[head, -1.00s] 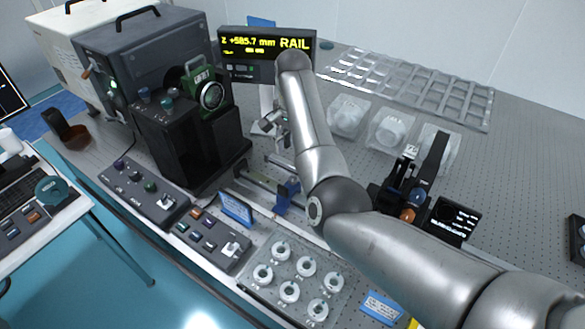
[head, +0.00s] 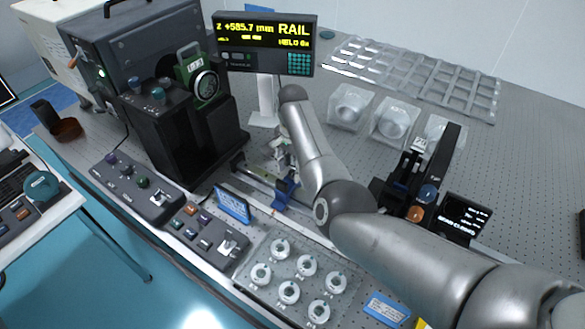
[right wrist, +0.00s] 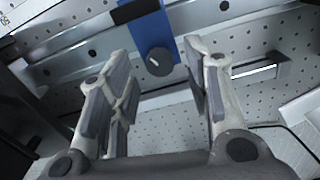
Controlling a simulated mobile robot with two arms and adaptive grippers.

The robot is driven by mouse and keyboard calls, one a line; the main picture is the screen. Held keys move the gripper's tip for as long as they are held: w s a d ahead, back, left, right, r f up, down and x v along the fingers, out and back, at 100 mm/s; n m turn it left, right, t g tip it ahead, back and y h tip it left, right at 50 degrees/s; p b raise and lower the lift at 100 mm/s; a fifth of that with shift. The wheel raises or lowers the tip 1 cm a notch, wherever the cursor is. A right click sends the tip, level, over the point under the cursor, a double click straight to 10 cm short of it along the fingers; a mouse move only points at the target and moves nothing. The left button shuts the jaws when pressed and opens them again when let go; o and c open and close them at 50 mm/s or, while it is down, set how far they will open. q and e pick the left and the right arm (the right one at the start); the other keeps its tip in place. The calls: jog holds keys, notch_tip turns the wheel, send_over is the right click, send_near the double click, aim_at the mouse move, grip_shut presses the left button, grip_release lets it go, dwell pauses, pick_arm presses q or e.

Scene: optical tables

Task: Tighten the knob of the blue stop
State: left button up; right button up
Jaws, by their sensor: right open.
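The blue stop (head: 284,190) sits on the metal rail (head: 258,180) in the head view, just left of my right arm. In the right wrist view the blue stop (right wrist: 147,32) stands upright in the picture, with its round dark knob (right wrist: 160,62) facing the camera. My right gripper (right wrist: 158,76) is open, its fingers on either side of the knob in the picture, with nothing between them. I cannot tell how far the fingertips are from the knob. In the head view the right gripper (head: 280,152) is small and partly hidden by my arm. My left gripper is out of view.
A display (head: 265,42) reads Z +585.7 mm RAIL. A black instrument with a green dial (head: 200,82) stands left of the rail. A blue sign (head: 232,203), control boxes (head: 137,188) and a tray of white rings (head: 268,252) lie in front.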

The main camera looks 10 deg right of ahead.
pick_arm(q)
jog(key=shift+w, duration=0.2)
pick_arm(e)
jog(key=shift+f, duration=0.75)
jog(key=shift+c, duration=0.4)
grip_shut()
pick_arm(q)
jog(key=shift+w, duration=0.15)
